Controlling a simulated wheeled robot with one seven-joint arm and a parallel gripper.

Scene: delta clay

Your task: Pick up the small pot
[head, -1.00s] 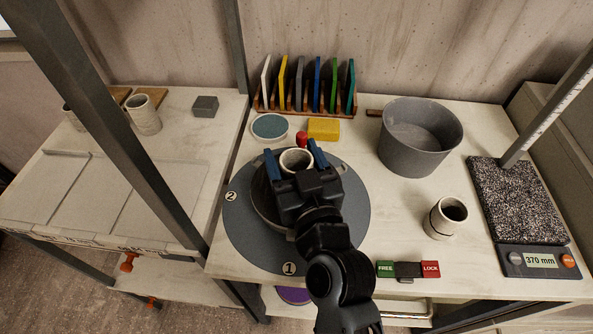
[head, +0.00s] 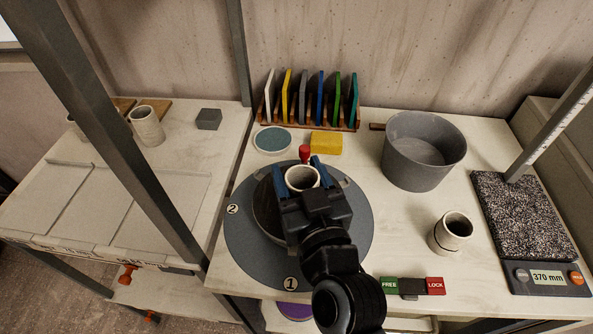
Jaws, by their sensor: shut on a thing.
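The small pot (head: 302,178) is a pale, open-topped cylinder above the round grey turntable (head: 245,250). My gripper (head: 299,176) has its blue fingers on either side of the pot and is shut on it. The pot looks upright. Its lower part is hidden behind my gripper, so I cannot tell whether it touches the dark disc (head: 262,208) below. A similar pale pot with a dark line around it (head: 452,233) stands on the table at the right.
A large grey bucket (head: 422,150) stands at the back right. A rack of coloured tiles (head: 310,122), a yellow sponge (head: 326,143) and a round teal-topped dish (head: 272,140) sit behind the turntable. A speckled slab (head: 520,215) and metal posts (head: 135,155) flank the table.

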